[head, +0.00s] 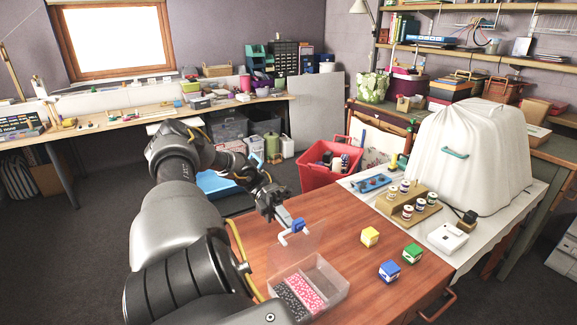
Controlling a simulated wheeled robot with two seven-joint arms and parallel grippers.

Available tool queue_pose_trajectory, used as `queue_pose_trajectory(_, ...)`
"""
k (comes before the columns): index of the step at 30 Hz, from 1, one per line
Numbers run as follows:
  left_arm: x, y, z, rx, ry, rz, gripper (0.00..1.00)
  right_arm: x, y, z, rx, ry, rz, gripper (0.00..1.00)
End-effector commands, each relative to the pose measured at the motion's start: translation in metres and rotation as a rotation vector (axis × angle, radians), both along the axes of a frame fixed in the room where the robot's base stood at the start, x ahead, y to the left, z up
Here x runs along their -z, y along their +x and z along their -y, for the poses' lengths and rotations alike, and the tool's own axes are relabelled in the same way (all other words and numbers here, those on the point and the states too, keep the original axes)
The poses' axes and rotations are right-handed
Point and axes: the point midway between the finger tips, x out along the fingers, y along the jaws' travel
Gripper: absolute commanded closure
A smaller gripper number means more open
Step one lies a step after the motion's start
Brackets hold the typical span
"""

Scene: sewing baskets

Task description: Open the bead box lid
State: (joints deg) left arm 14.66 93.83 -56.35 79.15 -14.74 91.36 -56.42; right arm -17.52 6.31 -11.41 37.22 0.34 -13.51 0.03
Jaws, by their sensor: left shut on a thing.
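The bead box (343,291) is a clear divided tray near the front edge of the wooden table. One compartment holds dark beads (291,303), one holds pink-and-white beads (304,290), and the one at the right looks empty. Its see-through lid (300,246) stands raised and tilted over the box's far side, with a blue piece (298,225) at its upper edge. My left gripper (284,217) is above the far side of the box, shut at the lid's upper edge by the blue piece. The exact finger contact is too small to tell. My right gripper is out of view.
Yellow (370,236), green (412,253) and blue (389,271) blocks stand right of the box. Behind are a spool rack (429,212), a white device (447,238) and a white-covered bulky shape (480,150). A red bin (325,175) stands beyond the table.

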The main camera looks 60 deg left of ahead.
Motion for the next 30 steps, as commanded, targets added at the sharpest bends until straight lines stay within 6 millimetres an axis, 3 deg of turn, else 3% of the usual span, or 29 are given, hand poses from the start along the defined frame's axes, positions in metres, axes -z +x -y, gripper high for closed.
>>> queue_pose_trajectory(1, 0.0102, -0.0023, 0.0007, -0.006, 0.004, -0.017, 1.0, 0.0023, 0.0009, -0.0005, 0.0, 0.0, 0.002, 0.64)
queue_pose_trajectory(11, 0.0127, -0.0043, 0.0015, -0.006, 0.001, -0.026, 1.0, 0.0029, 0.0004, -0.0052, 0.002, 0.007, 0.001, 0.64)
queue_pose_trajectory(12, 0.013, -0.0046, 0.0014, -0.005, 0.001, -0.027, 0.87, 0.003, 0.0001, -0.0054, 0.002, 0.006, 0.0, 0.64)
queue_pose_trajectory(17, 0.0117, -0.0044, 0.0011, -0.006, 0.001, -0.026, 0.68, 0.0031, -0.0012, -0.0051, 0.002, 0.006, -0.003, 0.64)
queue_pose_trajectory(30, 0.008, -0.0031, -0.0011, -0.004, 0.002, -0.019, 0.68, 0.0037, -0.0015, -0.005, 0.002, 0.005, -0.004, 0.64)
